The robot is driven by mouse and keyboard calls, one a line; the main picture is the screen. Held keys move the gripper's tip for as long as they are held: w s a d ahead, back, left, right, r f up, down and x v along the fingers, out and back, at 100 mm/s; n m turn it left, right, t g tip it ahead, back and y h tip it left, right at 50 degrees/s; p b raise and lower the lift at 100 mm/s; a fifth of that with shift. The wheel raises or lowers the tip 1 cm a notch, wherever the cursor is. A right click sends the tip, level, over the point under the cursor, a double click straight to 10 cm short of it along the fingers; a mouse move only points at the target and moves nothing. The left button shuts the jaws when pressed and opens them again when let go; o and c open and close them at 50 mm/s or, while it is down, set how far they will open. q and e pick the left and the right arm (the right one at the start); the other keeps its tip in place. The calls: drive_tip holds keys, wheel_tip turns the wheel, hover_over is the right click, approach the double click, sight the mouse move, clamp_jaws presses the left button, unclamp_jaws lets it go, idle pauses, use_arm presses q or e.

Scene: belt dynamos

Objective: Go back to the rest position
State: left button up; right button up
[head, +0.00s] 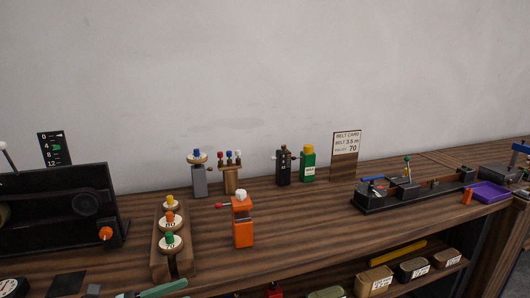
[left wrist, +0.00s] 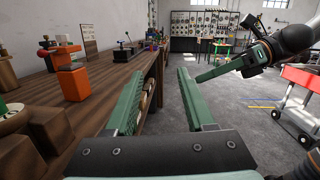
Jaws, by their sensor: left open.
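My left gripper (left wrist: 160,74) is open in the left wrist view, with its two green fingers apart and nothing between them. It is beside the front edge of the wooden bench (left wrist: 112,78). A green piece at the bottom of the head view looks like one of its fingers (head: 163,289). My right gripper (left wrist: 199,79) shows in the left wrist view, out over the floor to the right of the bench. I see it from the side and cannot tell whether its jaws are apart. I see nothing held in it.
An orange device (head: 242,222) and a wooden rack of labelled pulleys (head: 157,247) stand on the bench. A black panel (head: 60,208) is at left, a belt card (head: 345,150) behind. Boxes (head: 374,281) sit on a lower shelf. A red cart (left wrist: 300,78) stands right; floor between is clear.

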use_arm(q)
drive_tip(key=s+f+n+t+y, duration=0.2)
drive_tip(key=f+n+t+y, duration=0.4)
drive_tip(key=n, duration=0.9)
drive_tip(key=s+f+n+t+y, duration=0.3)
drive_tip(key=f+n+y, duration=0.35)
drive_tip(key=n, duration=0.85)
use_arm(e)
drive_tip(key=s+d+f+m+g, duration=0.25)
drive_tip(key=s+f+m, duration=0.35)
drive_tip(key=f+m, duration=0.9)
use_arm(q)
drive_tip(key=s+d+f+n+g+y, duration=0.1)
drive_tip(key=s+f+n+g+y, duration=0.2)
drive_tip(key=s+f+n+g, duration=0.4)
drive_tip(key=s+f+n, duration=0.7)
drive_tip(key=s+n, duration=0.2)
drive_tip(key=s, duration=0.1)
drive_tip(key=shift+d+f+g, duration=0.3)
drive_tip(key=shift+d+f, duration=0.1)
use_arm(e)
drive_tip(key=s+d+f+m+h, duration=0.1)
drive_tip(key=s+d+f+m, duration=0.3)
drive_tip(key=m, duration=0.5)
drive_tip(key=s+d+f+m+h, duration=0.1)
drive_tip(key=s+d+f+m, duration=0.2)
drive_tip(key=s+d+m, duration=0.5)
drive_tip(key=shift+d+f+m, duration=0.35)
drive_tip(key=shift+d+m, duration=0.25)
drive_tip(key=shift+d, duration=0.05)
